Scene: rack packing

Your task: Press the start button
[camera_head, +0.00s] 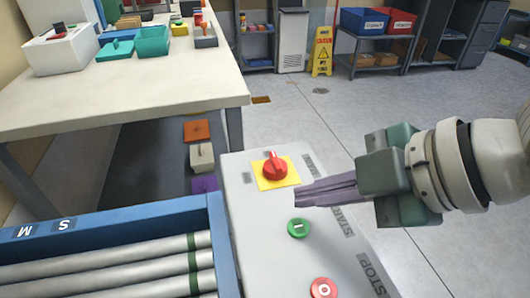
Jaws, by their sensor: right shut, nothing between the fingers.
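The green start button (299,228) sits on the light grey control panel (240,215), with a START label (337,221) to its right. My right gripper (298,201) comes in from the right and is shut, with nothing held. Its fingertips appear just above the green button in the picture; I cannot tell their height over the panel, and the button's face is uncovered. My left gripper is not in view.
A red rotary switch (275,168) on a yellow plate and a red stop button (323,288) flank the green button. A roller conveyor (110,268) lies at left below a white table (120,87). Open floor (330,120) lies beyond.

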